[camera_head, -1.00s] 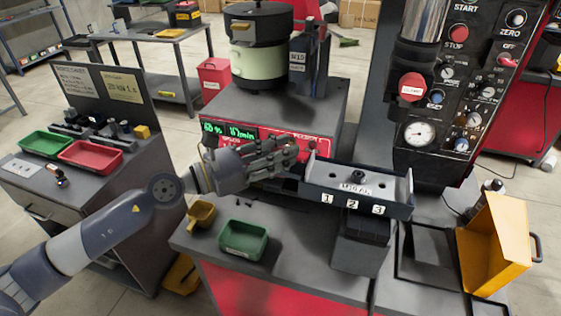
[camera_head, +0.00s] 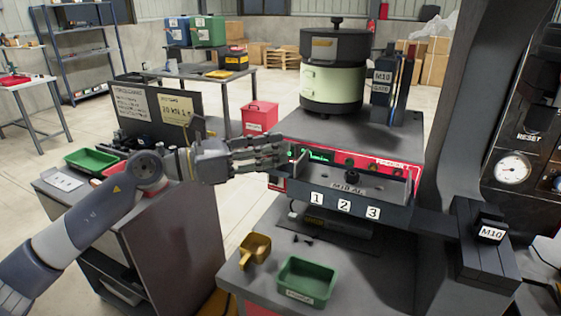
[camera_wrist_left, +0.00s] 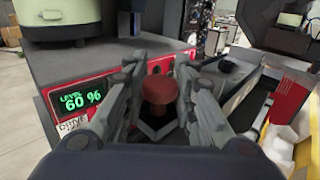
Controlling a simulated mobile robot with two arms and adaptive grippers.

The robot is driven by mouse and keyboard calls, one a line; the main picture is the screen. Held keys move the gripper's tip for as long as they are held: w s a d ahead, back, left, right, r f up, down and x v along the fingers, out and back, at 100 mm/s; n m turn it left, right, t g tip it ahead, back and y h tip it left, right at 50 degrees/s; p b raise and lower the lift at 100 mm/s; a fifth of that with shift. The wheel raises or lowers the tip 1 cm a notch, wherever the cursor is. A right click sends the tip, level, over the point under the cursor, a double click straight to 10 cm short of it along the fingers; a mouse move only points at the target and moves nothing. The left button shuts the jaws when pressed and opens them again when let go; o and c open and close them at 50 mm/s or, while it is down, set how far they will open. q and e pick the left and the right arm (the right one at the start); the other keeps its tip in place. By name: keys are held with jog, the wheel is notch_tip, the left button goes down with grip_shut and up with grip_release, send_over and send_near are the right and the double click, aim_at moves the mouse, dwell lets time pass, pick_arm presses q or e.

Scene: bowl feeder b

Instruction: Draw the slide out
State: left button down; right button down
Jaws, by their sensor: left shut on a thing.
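A dark tray (camera_head: 342,208) with a pale inner floor, marked 1, 2 and 3 on its front, sits before the red feeder panel (camera_head: 395,170). It may be the slide; I cannot tell for sure. My left gripper (camera_head: 284,152) is at the tray's left end. In the left wrist view, its two fingers (camera_wrist_left: 160,97) are shut on a red-brown knob (camera_wrist_left: 159,89), one finger on each side. The tray's inside also shows there, to the right (camera_wrist_left: 240,88). What the knob is fixed to is hidden. My right gripper is not in view.
A green bin (camera_head: 305,282) and a yellow scoop (camera_head: 255,248) stand on the bench below the tray. A dark block labelled M10 (camera_head: 488,236) stands to the right. The feeder bowl (camera_head: 334,75) is above. A grey column rises at the right.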

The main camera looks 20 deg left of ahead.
pick_arm(q)
jog(key=shift+a+f, duration=0.1)
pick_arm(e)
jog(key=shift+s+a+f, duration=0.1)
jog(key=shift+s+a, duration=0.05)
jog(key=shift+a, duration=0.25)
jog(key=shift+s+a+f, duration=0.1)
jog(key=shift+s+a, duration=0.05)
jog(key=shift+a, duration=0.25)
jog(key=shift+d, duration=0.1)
pick_arm(q)
jog(key=c, duration=1.6)
grip_release()
jog(key=shift+c, duration=0.2)
jog(key=o, duration=0.3)
jog(key=shift+s+a, duration=0.1)
jog(key=shift+a, duration=0.15)
jog(key=shift+o, duration=0.2)
jog(key=shift+s+a, duration=0.1)
jog(key=shift+a, duration=0.15)
jog(key=shift+d, duration=0.2)
jog(key=v, duration=1.2)
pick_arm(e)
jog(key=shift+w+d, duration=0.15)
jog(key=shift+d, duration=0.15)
